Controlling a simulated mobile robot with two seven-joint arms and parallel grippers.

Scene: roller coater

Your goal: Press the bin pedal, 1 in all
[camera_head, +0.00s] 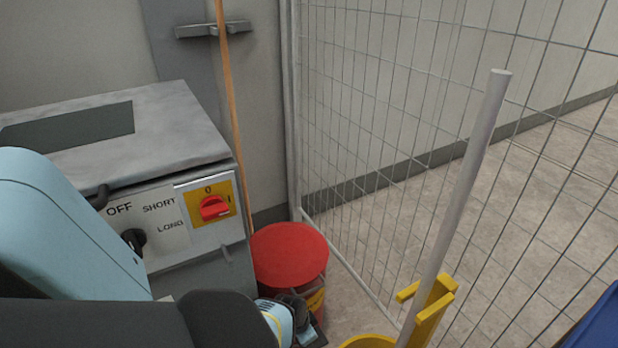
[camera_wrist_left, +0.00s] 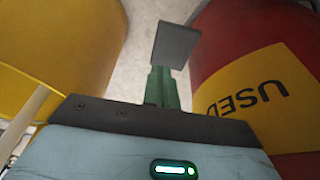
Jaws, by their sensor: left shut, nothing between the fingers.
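The red bin (camera_head: 290,256) with a round red lid stands beside the grey machine. In the left wrist view the bin (camera_wrist_left: 220,45) is at the right, with a yellow "USED" label. A dark grey plate, which looks like the bin pedal (camera_wrist_left: 176,45), shows beside the bin's wall over the pale floor. My left gripper (camera_wrist_left: 163,76) has its green fingers together and empty, pointing at this plate. The fingertips overlap the plate's near edge in the picture; whether they touch, I cannot tell. In the head view my left arm hides part of the bin's lower side. My right gripper is not in view.
A yellow bucket (camera_wrist_left: 65,40) stands left of my fingers in the wrist view; a grey pole (camera_head: 465,185) leans out of it in the head view. A wire mesh fence (camera_head: 400,110) runs behind. The grey machine (camera_head: 190,150) with a red switch stands left.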

